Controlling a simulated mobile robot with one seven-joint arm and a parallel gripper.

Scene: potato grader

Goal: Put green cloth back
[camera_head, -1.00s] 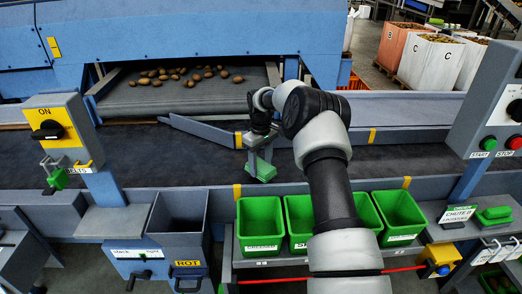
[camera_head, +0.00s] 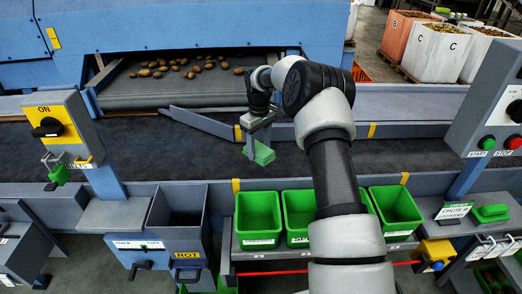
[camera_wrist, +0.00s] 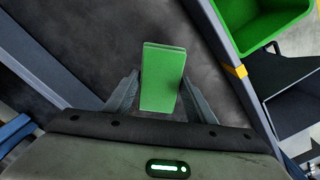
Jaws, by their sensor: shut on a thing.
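The green cloth (camera_head: 262,153) is a small folded green piece held at the end of my gripper (camera_head: 257,139), above the dark belt. In the wrist view the cloth (camera_wrist: 163,75) stands out between the two grey fingers of my gripper (camera_wrist: 160,98), which are shut on it. Its lower end is partly hidden behind the gripper body. A second green item (camera_head: 490,212) lies on the grey shelf at the right, beside a label reading CHUTE B.
The dark belt (camera_head: 380,157) runs across the middle, with a slanted grey guide bar (camera_head: 200,122) behind. Several green bins (camera_head: 258,219) line the near edge. An ON switch box (camera_head: 62,122) and START/STOP panel (camera_head: 488,125) flank the belt.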

